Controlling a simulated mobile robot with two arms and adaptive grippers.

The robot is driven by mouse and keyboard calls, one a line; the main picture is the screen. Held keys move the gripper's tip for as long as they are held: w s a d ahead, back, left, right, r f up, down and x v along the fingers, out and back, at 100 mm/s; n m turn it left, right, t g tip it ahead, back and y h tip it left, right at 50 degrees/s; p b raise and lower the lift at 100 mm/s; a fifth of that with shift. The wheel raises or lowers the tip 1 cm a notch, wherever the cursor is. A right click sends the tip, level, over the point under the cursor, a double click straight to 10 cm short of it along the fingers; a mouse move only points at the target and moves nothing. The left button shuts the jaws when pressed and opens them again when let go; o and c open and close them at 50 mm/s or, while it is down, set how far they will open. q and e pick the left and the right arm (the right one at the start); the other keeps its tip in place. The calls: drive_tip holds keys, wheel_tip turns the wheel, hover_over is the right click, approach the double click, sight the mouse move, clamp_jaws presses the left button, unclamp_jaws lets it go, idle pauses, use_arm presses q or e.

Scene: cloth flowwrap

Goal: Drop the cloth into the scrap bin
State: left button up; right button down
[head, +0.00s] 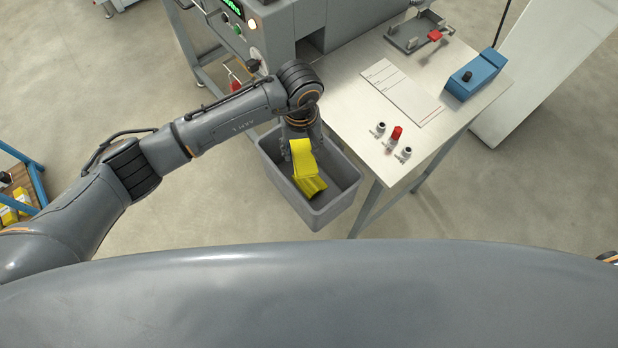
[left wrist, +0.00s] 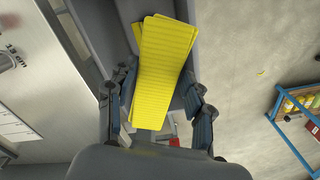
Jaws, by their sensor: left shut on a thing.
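The yellow cloth (head: 302,160) hangs from my left gripper (head: 301,143) over the grey scrap bin (head: 339,212) in the head view. Its lower end is inside the bin's outline; I cannot tell whether it touches the bin floor. In the left wrist view the folded cloth (left wrist: 163,60) lies between the fingers of my left gripper (left wrist: 160,112), which is shut on it. The bin wall (left wrist: 85,45) shows behind the cloth there. My right gripper is not in view.
A light worktable (head: 350,105) stands right of the bin. It carries a red button (head: 396,133) between two small grey fittings, a white label sheet (head: 402,88) and a blue box (head: 475,77). A grey machine (head: 280,30) is behind. The floor left of the bin is clear.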

use_arm(q)
drive_tip(key=shift+f, duration=0.45)
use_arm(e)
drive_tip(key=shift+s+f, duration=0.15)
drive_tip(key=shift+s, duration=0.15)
use_arm(q)
drive_tip(key=o, duration=0.8)
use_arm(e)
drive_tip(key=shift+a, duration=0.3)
use_arm(q)
drive_tip(key=shift+r, duration=0.15)
wheel_tip(320, 180, up, 12)
drive_tip(key=shift+f, duration=0.1)
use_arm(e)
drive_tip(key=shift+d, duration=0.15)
